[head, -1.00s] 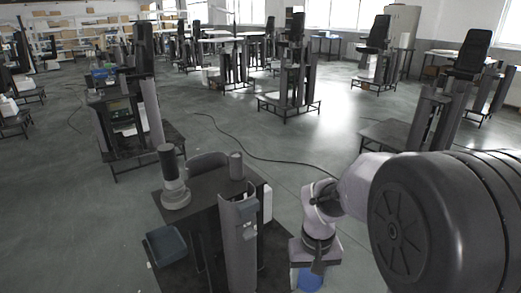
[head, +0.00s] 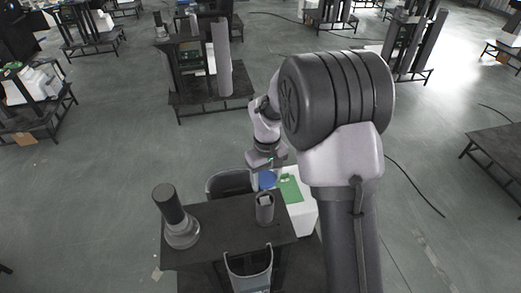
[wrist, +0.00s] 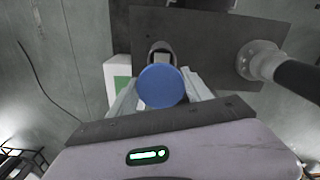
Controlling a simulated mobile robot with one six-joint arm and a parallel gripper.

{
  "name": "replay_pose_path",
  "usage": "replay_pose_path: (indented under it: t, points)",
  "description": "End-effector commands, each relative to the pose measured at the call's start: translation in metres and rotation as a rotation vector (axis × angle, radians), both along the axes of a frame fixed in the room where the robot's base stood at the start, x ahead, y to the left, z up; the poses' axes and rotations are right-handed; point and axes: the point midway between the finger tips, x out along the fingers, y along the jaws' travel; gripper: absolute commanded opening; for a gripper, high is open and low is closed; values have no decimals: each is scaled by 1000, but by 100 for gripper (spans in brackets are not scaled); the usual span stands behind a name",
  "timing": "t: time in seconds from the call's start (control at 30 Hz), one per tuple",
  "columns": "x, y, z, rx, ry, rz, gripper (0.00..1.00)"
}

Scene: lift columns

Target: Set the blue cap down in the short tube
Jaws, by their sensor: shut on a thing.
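The blue cap (head: 267,180) is a round disc in my gripper (head: 268,168), behind the dark platform's far edge in the head view. In the wrist view the cap (wrist: 160,86) sits between the two pale fingers of my gripper (wrist: 161,92), which is shut on it. The short tube (head: 264,209) is a grey upright cylinder on the platform, nearer the head camera than the cap. In the wrist view the short tube (wrist: 160,46) shows just beyond the cap, which partly covers it. The cap is apart from the tube in the head view.
The dark platform (head: 220,228) also bears a dark cylinder on a pale round base (head: 181,233) at left. A white box with a green top (head: 300,200) stands to the right. Grey bins stand behind (head: 228,182) and in front (head: 250,270). Open floor surrounds them.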

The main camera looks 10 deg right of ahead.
Motion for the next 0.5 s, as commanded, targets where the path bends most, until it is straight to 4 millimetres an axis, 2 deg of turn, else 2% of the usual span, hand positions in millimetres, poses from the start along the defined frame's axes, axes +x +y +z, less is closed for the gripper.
replay_pose_path:
  t: [0.07,0.23,0.5]
  points:
    - [2,0,1,0,0,7,18]
    - [2,0,-12,0,0,8,18]
    - [1,0,-46,1,1,6,18]
